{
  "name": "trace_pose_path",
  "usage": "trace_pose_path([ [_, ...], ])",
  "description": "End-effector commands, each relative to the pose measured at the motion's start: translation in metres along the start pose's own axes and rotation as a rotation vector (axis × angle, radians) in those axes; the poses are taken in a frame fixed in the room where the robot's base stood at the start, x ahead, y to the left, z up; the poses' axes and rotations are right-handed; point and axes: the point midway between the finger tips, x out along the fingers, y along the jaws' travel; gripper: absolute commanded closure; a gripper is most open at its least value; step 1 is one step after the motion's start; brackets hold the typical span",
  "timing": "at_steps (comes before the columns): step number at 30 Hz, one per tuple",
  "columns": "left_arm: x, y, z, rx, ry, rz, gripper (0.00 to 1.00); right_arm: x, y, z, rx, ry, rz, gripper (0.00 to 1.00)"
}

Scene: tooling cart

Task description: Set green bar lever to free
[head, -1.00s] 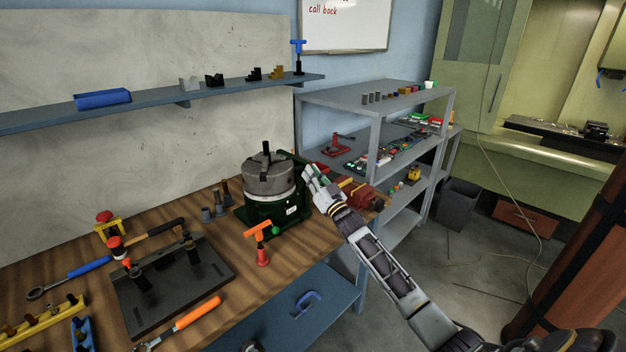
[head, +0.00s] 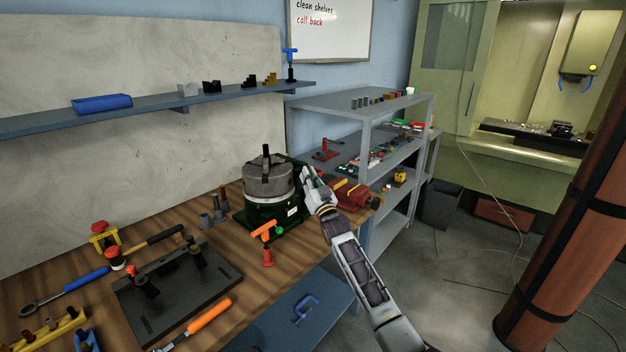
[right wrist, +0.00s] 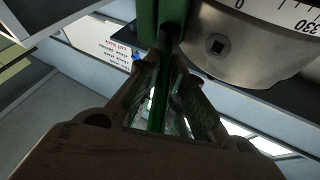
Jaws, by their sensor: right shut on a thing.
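A grey round chuck (head: 268,181) sits on a dark green base (head: 262,211) on the wooden bench in the head view. My right gripper (head: 308,176) is at the right side of this fixture. In the right wrist view the green bar lever (right wrist: 158,108) runs between the two fingers of my right gripper (right wrist: 165,72), which are shut on it. The chuck's marked grey rim (right wrist: 245,45) is close by at the upper right there. In the head view the fingers mostly hide the lever. My left gripper is not in view.
An orange T-handled tool (head: 266,243) stands in front of the fixture. A red vise-like thing (head: 350,193) is just right of my right gripper. Grey posts (head: 212,212) stand left of the fixture. A grey shelf rack (head: 380,115) is behind.

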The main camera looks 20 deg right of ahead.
Motion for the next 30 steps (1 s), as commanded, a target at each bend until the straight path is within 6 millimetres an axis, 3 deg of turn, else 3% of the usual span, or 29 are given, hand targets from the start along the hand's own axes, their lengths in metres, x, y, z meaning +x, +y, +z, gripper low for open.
trace_pose_path([
  [13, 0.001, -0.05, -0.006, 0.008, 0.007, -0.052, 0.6, 0.002, -0.003, -0.007, -0.039, 0.036, 0.102, 1.0],
  [30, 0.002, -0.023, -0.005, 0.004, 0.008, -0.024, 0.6, 0.001, -0.003, -0.007, -0.07, 0.044, 0.162, 1.0],
])
